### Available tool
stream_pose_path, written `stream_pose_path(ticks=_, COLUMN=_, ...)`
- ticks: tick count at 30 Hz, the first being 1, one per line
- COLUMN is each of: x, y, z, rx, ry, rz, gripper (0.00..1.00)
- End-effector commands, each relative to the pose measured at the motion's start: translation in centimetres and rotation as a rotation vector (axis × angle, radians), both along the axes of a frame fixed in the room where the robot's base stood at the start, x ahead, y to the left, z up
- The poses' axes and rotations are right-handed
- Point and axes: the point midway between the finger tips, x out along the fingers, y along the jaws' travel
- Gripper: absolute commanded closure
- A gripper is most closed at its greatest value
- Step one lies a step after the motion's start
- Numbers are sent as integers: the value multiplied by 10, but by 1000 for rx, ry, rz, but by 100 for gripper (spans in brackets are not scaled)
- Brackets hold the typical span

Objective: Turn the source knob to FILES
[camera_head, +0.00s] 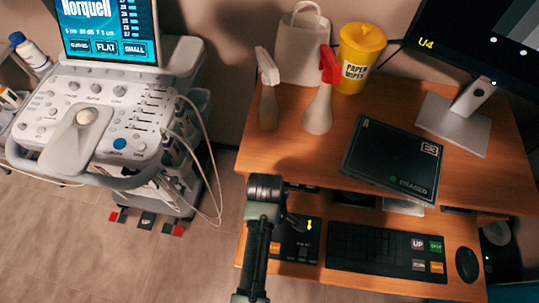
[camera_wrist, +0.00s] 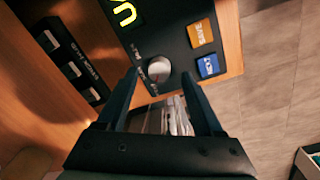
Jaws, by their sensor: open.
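The source knob (camera_wrist: 158,70) is a small silver-grey dial on a dark control panel (camera_wrist: 170,40) in the wrist view. Tiny print beside it is too small to read, so its setting cannot be told. My gripper (camera_wrist: 157,80) is open, with one dark finger on each side of the knob in the picture. Whether either finger touches it cannot be told. In the head view the panel (camera_head: 300,247) lies on the desk's front shelf, with my arm partly over it; the knob cannot be made out there.
The panel carries an orange SAVE button (camera_wrist: 201,33), a blue button (camera_wrist: 208,66) and a yellow display. A dark keyboard (camera_head: 375,250) and mouse (camera_head: 467,264) lie to the right in the head view. A flat black box (camera_head: 393,155), spray bottles and a monitor stand on the desk (camera_head: 325,150).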

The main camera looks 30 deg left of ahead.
Motion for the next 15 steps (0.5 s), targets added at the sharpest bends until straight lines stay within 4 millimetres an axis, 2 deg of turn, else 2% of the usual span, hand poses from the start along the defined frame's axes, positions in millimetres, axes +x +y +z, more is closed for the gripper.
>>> stream_pose_path(ticks=3, x=1, y=0, z=-13, rx=0, ry=0, rz=0, gripper=31)
stream_pose_path(ticks=6, x=1, y=0, z=-17, rx=1, ry=-1, rz=0, gripper=31)
stream_pose_path(ticks=15, x=1, y=0, z=-18, rx=1, ry=-2, rz=-1, gripper=33)
